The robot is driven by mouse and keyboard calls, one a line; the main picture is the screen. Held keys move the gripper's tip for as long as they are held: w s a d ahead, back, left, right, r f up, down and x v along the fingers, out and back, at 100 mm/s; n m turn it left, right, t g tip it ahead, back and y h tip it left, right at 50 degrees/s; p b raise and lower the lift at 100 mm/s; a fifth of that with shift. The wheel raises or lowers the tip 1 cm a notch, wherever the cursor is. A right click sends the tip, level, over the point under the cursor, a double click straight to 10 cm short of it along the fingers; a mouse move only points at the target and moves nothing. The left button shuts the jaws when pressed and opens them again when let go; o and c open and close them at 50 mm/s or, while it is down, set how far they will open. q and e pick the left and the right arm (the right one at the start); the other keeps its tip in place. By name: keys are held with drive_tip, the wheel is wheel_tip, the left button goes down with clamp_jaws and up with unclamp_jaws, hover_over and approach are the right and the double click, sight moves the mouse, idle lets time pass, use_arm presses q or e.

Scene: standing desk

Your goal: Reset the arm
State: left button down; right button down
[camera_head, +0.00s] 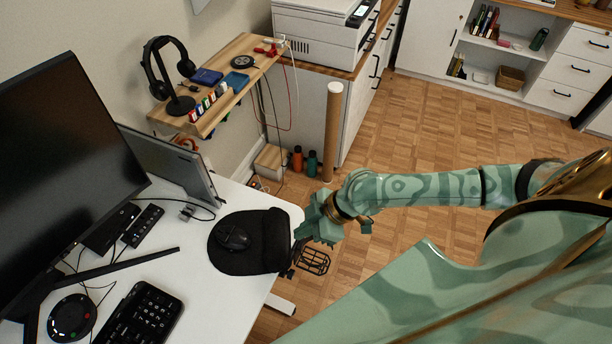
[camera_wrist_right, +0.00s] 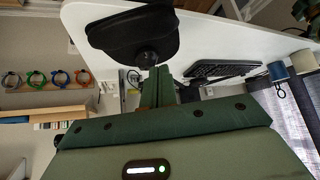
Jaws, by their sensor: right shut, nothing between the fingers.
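My right arm reaches in from the right in the camera_head view. My right gripper (camera_head: 299,240) is at the right edge of the white desk, beside the black mouse pad (camera_head: 284,228). Its fingers are together with nothing between them. In the right wrist view the closed fingers (camera_wrist_right: 158,82) point toward the mouse pad (camera_wrist_right: 128,34) and the mouse (camera_wrist_right: 147,58). I cannot tell whether the fingers touch the pad or the desk. My left gripper is not in view.
The white desk (camera_head: 215,270) holds a mouse (camera_head: 232,237), a monitor (camera_head: 65,170), a laptop (camera_head: 165,165) and a black keypad (camera_head: 140,318). A cardboard tube (camera_head: 332,130) stands behind. The wooden floor (camera_head: 410,125) is open there.

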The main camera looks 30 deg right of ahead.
drive_tip(key=shift+s+d+r, duration=0.15)
drive_tip(key=shift+d+r, duration=0.1)
drive_tip(key=shift+r, duration=0.1)
